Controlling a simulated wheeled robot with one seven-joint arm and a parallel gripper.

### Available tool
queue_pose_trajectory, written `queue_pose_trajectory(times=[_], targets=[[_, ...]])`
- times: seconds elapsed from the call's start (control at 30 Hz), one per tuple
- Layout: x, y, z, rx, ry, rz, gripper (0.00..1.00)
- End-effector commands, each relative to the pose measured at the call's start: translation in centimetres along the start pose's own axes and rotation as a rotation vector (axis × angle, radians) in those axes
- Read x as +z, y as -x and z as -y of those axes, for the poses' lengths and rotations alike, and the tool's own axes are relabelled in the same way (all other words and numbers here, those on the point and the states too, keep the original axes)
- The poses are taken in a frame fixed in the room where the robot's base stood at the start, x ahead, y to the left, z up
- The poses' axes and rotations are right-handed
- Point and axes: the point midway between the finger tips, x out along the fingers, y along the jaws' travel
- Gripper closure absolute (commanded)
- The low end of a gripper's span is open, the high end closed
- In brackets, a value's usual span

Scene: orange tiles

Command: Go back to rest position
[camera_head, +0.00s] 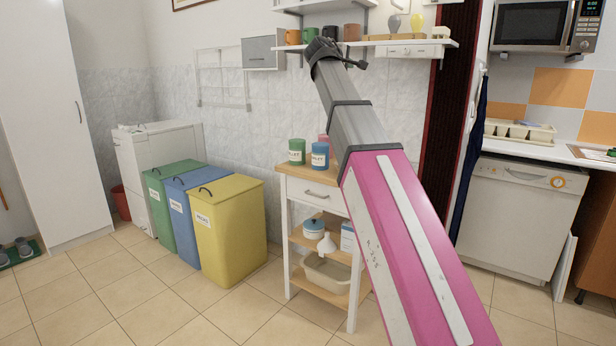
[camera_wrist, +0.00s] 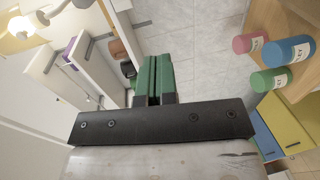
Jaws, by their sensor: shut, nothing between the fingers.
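My arm reaches up and forward in the head view. My gripper (camera_head: 355,64) is at its far end, raised close to the front of the wall shelf (camera_head: 425,43). In the wrist view, the two green fingers of my gripper (camera_wrist: 158,62) are together, with nothing between them. Cans stand on the wooden-topped trolley (camera_head: 316,194), below and apart from my gripper. They are a green can (camera_head: 297,152), a blue can (camera_head: 320,157) and a pink can, partly hidden, which shows in the wrist view (camera_wrist: 249,43).
Green, blue and yellow bins (camera_head: 232,232) stand left of the trolley. A dishwasher (camera_head: 515,215) and microwave (camera_head: 545,24) are at the right.

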Motion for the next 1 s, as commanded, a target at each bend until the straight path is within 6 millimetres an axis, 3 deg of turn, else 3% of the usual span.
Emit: queue_pose_trajectory(times=[0.27,0.47,0.57,0.73,1.0], targets=[[0.2,-1.7,5.1,-0.073,-0.032,-0.004,1.00],[0.5,-3.3,11.1,-0.159,-0.072,-0.002,1.00],[1.0,-4.3,15.4,-0.223,-0.101,0.004,1.00],[2.3,-5.8,24.4,-0.359,-0.169,0.025,1.00],[5.5,-6.4,38.1,-0.577,-0.289,0.093,1.00]])
